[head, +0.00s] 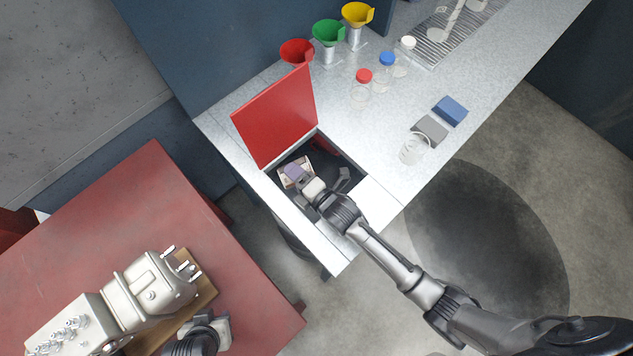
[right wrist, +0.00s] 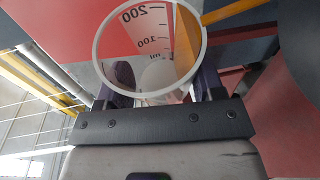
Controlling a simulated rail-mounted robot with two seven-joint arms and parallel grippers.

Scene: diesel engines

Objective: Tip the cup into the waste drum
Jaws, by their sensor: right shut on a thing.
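My right gripper (head: 296,176) is over the square opening in the grey counter, beside the raised red lid (head: 276,117). It is shut on a clear cup (right wrist: 112,45) with dark graduation marks, seen between the fingers in the right wrist view. That view looks into the cup's mouth; I see no clear liquid level. The cup's tilt is hard to tell. The dark waste drum (head: 292,238) stands below the opening, mostly hidden by the counter and my arm. My left gripper (head: 218,328) is at the bottom, beside the engine; its jaws are unclear.
Another clear beaker (head: 412,151) stands near the counter's front edge, by a grey block (head: 430,130) and a blue block (head: 450,111). Red, green and yellow funnels (head: 328,33) and capped bottles (head: 362,90) stand behind. A metal engine part (head: 148,288) lies on the red table (head: 110,205).

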